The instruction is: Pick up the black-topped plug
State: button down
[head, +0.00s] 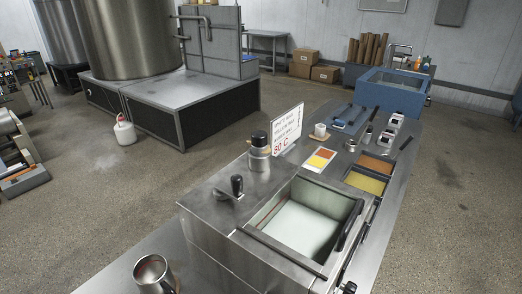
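Two black-topped things stand on the steel top of the heated tank unit, and I cannot tell for certain which is the plug. One is a short upright black knob (237,185) on a metal base, with a small metal piece reaching left from it. The other is a round steel canister (259,158) with a black top, standing upright behind the knob, near the sign. Both are uncovered from this side. My gripper is not in view.
An open tank (306,222) of pale liquid lies right of the knob. A white sign (286,130) stands behind the canister. A steel mug (155,274) stands at the front left. Trays of yellow (366,183) and orange material lie to the right. Open floor lies left.

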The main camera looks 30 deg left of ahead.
aim_at(259, 138)
jog(key=i+l+u, duration=0.2)
jog(key=u, duration=0.25)
jog(key=i+l+u, duration=0.2)
jog(key=l+u, duration=0.15)
jog(key=u, duration=0.15)
